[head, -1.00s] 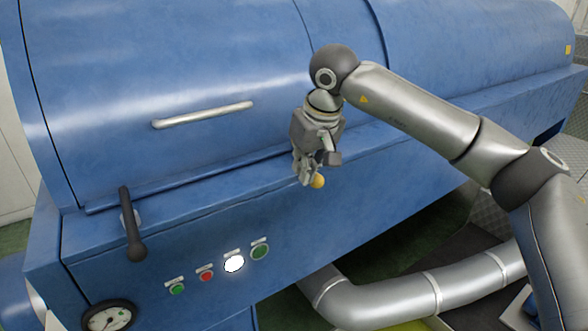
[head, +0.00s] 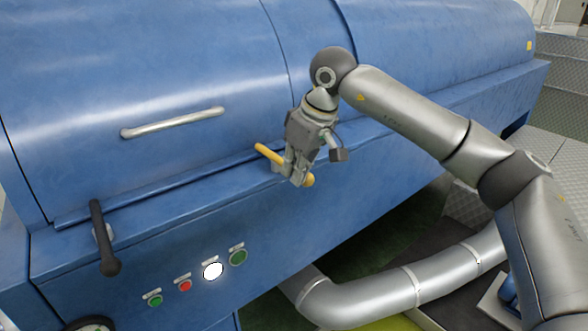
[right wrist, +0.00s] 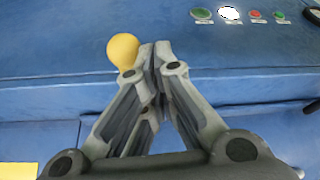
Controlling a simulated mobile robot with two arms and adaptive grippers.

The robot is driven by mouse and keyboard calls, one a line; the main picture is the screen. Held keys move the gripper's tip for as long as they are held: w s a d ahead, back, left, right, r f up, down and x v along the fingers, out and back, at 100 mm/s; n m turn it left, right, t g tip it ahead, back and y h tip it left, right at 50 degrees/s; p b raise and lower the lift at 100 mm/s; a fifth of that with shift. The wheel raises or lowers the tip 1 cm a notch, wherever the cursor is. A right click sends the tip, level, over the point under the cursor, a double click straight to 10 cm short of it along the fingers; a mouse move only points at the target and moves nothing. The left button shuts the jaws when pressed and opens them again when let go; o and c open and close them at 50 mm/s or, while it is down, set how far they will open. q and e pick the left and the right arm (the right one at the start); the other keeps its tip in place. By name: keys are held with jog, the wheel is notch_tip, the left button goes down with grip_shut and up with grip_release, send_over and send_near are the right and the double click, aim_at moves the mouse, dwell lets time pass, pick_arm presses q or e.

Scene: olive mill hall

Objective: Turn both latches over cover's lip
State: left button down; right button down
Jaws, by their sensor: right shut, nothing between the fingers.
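The dark latch (head: 104,238) at the left of the blue press front stands nearly upright, knob down. Its upper end overlaps the edge of the cover (head: 195,60) in the picture. The yellow latch (head: 268,154) lies slanted, its upper end pointing up-left at the cover's lip (head: 170,189) and its round knob at the lower right; its middle is hidden behind my right gripper. My right gripper (head: 296,179) is shut and empty, right beside the yellow knob. In the right wrist view the knob (right wrist: 122,50) is just left of the closed fingertips (right wrist: 158,50). My left gripper is out of view.
A bar handle (head: 172,123) sticks out from the cover. Below the lip are several buttons and a white lamp (head: 213,271) on the front panel. A silver pipe (head: 370,293) runs below at the right. The space in front of the panel is clear.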

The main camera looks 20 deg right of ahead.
jog(key=v, duration=1.2)
dwell(0.3)
